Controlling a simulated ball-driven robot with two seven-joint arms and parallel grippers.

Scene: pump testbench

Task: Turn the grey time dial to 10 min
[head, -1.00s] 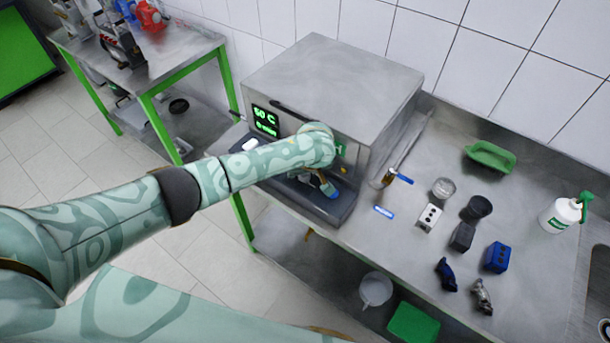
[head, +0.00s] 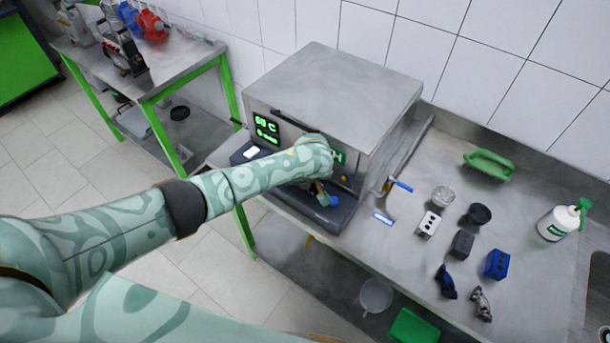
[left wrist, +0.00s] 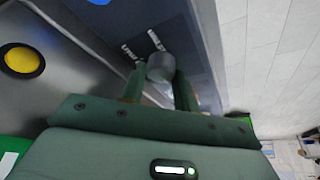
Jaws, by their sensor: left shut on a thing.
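The grey time dial (left wrist: 161,67) shows in the left wrist view as a short cylinder on the dark panel. My left gripper (left wrist: 160,76) has a green finger on each side of it and is shut on it. White lettering is beside the dial. In the head view my left arm hides the dial and most of the gripper. The oven's display (head: 266,129) glows green and seems to read 60 C above 0 min. My right gripper is not in view.
The steel oven (head: 340,85) stands on the bench against the tiled wall. A yellow button (left wrist: 22,60) is left of my fingers in the wrist view.

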